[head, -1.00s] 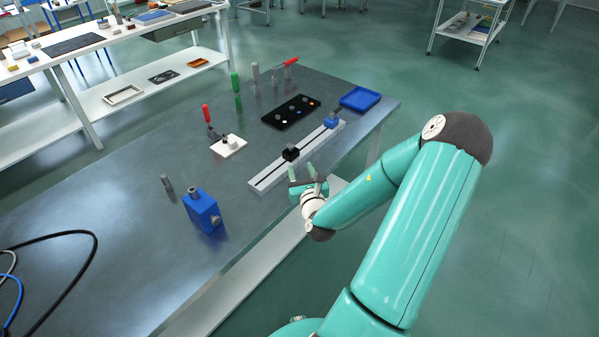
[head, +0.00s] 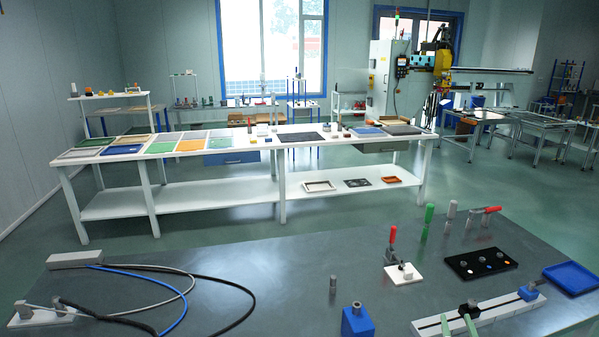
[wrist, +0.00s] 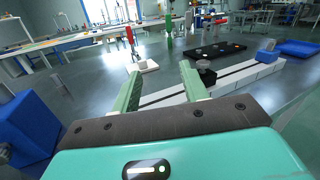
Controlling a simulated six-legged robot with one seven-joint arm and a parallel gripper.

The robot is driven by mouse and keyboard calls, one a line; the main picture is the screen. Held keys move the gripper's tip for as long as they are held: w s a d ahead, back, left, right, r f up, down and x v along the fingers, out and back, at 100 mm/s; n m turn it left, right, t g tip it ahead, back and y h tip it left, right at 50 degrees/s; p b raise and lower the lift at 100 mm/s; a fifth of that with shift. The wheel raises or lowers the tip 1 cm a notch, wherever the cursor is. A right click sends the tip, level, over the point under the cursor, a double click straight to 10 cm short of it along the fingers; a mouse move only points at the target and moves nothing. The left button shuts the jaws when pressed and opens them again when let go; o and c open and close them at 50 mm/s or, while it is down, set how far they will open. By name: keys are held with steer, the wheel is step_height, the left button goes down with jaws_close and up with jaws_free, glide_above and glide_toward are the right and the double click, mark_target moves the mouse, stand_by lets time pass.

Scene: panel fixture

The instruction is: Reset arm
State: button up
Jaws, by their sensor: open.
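My gripper (wrist: 160,68) shows in the wrist view with its two green fingers spread wide apart and nothing between them. In the head view only the green fingertips of my gripper (head: 457,319) show at the bottom edge, in front of the pale rail (head: 425,325). The rest of my arm is out of the head view. The rail, with a black block (wrist: 206,75) and a blue block (head: 528,291) on it, lies just beyond the fingers. I cannot tell whether the fingers touch the rail.
A blue box (head: 357,321) stands left of the rail. A red-handled clamp (head: 392,245), a black tray (head: 481,264) and a blue tray (head: 572,277) are on the grey bench (head: 290,270). Cables (head: 170,300) lie at left. A white bench (head: 245,150) stands behind.

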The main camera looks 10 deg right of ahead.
steer(key=w+a+r+n+g+y, duration=0.15)
steer(key=a+r+n+y, duration=0.25)
steer(key=a+n+y, duration=0.7)
steer(key=a+r+n+g+y, duration=0.4)
steer(key=a+n, duration=0.3)
steer(key=a, duration=0.7)
steer(key=s+a+r+n+g, duration=0.2)
steer(key=s+a+n+g, duration=0.55)
steer(key=a+n, duration=0.3)
steer(key=s+d+r+n+t+h, duration=0.1)
steer(key=s+d+r+n+h, duration=0.2)
steer(key=s+r+n+h, duration=0.6)
steer(key=s+n, duration=0.1)
steer(key=s, duration=0.2)
steer(key=shift+d+r, duration=0.2)
steer(key=shift+d, duration=0.15)
steer(key=shift+c, duration=0.8)
steer(key=shift+d, duration=0.2)
